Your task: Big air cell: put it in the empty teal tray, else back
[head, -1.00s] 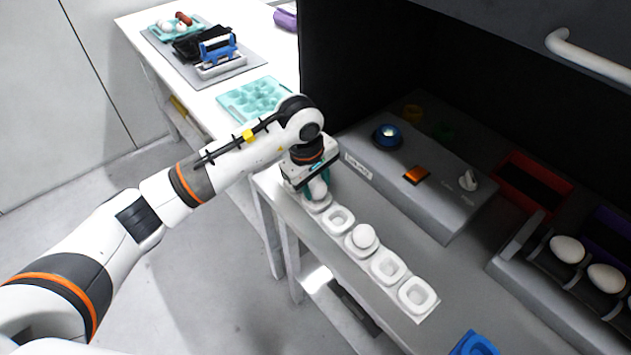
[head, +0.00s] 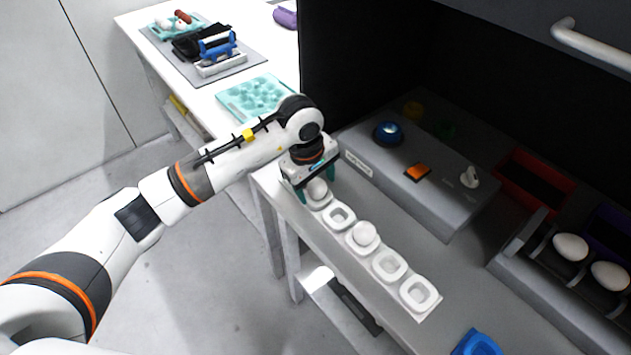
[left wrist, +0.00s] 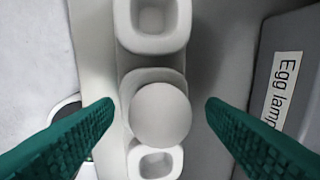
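My left gripper (head: 316,184) is open over the far end of a row of white cups. Its teal fingers stand on either side of a white egg (head: 317,188), apart from it. The left wrist view shows this egg (left wrist: 160,115) in a cup between the spread fingers, with empty cups (left wrist: 153,42) above and below it. A second egg (head: 365,233) sits in a middle cup. The teal tray (head: 222,97) on the white table shows empty hollows. My right gripper is not in view.
Another teal tray (head: 150,27) with eggs and a brown item stands at the far back. A dark rack (head: 521,247) with white eggs is at right, near a red bin (head: 535,182). A blue object (head: 477,344) lies at the bottom edge.

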